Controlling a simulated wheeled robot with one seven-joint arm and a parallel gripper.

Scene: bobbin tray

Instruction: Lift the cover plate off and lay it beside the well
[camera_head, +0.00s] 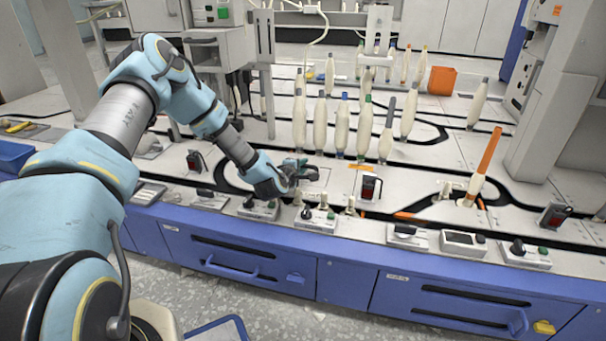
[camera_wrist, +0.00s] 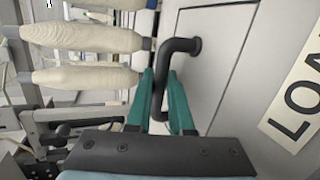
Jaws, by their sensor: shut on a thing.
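The cover plate (camera_wrist: 222,58) is a flat pale grey panel in the wrist view, with a thin dark seam along its right side. A black bent bar handle (camera_wrist: 182,46) stands out from it. My gripper (camera_wrist: 162,76) has its green fingers on either side of the handle bar and is shut on it. In the head view my gripper (camera_head: 300,170) is low over the worktop, left of centre. It hides the handle and part of the plate there. The plate looks level with the surface around it; I cannot tell whether it is raised.
Several cream bobbins (camera_head: 341,125) stand upright just behind my gripper. A red-and-black switch box (camera_head: 370,187) is to its right, and control boxes (camera_head: 316,220) line the front edge.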

